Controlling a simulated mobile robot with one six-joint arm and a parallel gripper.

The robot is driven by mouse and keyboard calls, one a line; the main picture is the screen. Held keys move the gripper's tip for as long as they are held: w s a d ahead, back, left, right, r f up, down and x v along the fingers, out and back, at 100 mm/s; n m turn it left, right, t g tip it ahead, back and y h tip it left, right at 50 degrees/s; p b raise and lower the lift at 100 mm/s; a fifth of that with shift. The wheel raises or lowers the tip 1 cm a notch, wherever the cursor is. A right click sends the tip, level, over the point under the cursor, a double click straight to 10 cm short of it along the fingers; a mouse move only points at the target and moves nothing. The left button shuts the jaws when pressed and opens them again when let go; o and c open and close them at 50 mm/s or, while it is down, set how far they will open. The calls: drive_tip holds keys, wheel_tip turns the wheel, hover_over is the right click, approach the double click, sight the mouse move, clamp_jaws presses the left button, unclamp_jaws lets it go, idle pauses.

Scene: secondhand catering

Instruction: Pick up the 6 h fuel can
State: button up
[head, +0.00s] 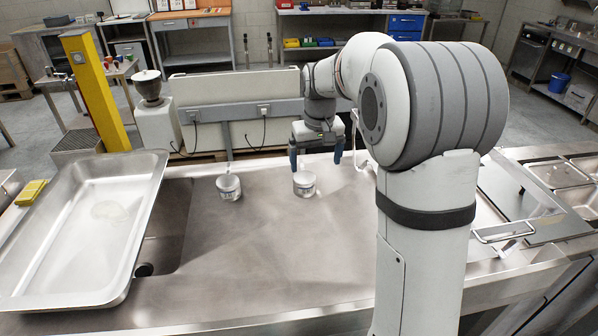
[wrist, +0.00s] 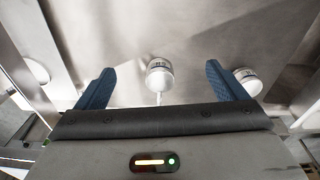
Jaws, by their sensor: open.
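Two small white cans with dark label bands stand upright on the steel counter (head: 270,240). The left can (head: 229,188) and the right can (head: 304,185) look alike. Their print is too small to read, so I cannot tell which is the 6 h one. My gripper (head: 316,163) is open and empty, pointing down just above and behind the right can in the head view. In the wrist view, one can (wrist: 160,76) shows between the blue fingers of my gripper (wrist: 160,72), apart from both. The other can (wrist: 247,83) shows beyond the right finger.
A large steel pan (head: 85,240) lies at the left beside a sink recess (head: 165,225), with a yellow box (head: 31,192) farther left. A grinder-like machine (head: 157,120) stands behind the counter. The counter's middle and front are clear.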

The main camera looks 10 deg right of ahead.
drive_tip(key=g, duration=0.1)
hover_over(305, 177)
drive_tip(key=shift+n, duration=0.4)
drive_tip(key=f, duration=1.1)
drive_tip(key=shift+s+d+f, duration=0.15)
drive_tip(key=shift+s+d, duration=0.05)
drive_tip(key=shift+s, duration=0.1)
drive_tip(key=shift+w+f, duration=0.15)
drive_tip(key=shift+f, duration=0.55)
drive_tip(key=f, duration=0.2)
drive_tip(key=f+p, duration=0.1)
drive_tip(key=f, duration=0.1)
drive_tip(key=f+p, duration=0.1)
drive_tip(key=f, duration=0.2)
drive_tip(key=shift+w+a, duration=0.15)
drive_tip(key=shift+a, duration=0.1)
drive_tip(key=shift+r, duration=0.1)
drive_tip(key=shift+c, duration=0.3)
drive_tip(key=c, duration=1.1)
drive_tip(key=shift+r, duration=0.1)
drive_tip(key=shift+c, duration=0.2)
